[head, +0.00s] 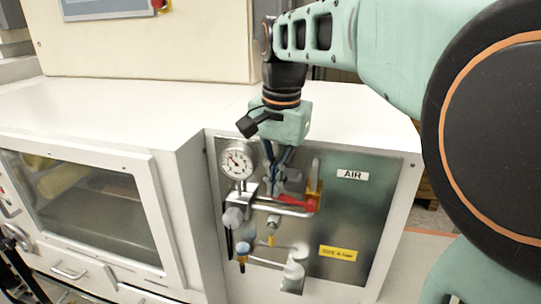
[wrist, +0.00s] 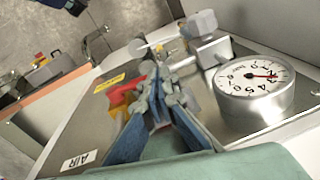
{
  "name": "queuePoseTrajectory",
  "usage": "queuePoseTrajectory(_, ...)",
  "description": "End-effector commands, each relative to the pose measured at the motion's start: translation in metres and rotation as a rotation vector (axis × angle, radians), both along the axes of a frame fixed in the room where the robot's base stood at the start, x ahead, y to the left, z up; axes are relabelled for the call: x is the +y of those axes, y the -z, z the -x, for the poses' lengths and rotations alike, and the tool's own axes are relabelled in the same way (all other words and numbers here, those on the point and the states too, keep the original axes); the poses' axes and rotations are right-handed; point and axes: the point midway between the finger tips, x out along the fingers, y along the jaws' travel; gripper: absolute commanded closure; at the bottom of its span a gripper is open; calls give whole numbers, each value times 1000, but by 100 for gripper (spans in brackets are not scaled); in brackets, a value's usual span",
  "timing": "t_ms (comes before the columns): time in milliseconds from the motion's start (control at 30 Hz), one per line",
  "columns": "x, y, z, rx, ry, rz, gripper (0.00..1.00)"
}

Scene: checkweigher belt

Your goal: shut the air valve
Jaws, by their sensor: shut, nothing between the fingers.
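The air valve has a red handle (head: 296,201) lying roughly along the metal pipe on the grey panel. An upright orange-yellow part stands at its right end. The red handle also shows in the wrist view (wrist: 130,84), left of the fingers and partly hidden behind them. My gripper (head: 277,190) points down in front of the panel, just left of the handle. In the wrist view my gripper's (wrist: 164,93) fingers meet at the tips with nothing between them. Whether the fingers touch the handle I cannot tell.
A round pressure gauge (head: 236,161) sits left of my gripper, above a regulator with a grey knob (head: 233,217). An AIR label (head: 352,175) and a yellow label (head: 338,253) mark the panel (head: 375,215). A windowed white cabinet (head: 85,205) stands to the left.

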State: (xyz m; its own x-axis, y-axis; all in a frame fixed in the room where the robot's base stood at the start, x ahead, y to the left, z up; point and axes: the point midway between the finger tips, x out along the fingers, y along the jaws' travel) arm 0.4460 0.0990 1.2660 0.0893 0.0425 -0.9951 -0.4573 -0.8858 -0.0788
Motion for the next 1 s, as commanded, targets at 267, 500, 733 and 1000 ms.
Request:
queuePoseTrajectory(267, 7, 15, -2, 1, 0, 0, 100)
queuePoseTrajectory(500, 10, 21, -3, 1, -1, 0, 100)
queuePoseTrajectory(733, 11, 23, -3, 4, -1, -1, 100)
queuePoseTrajectory(1000, 11, 25, -2, 8, -2, 0, 100)
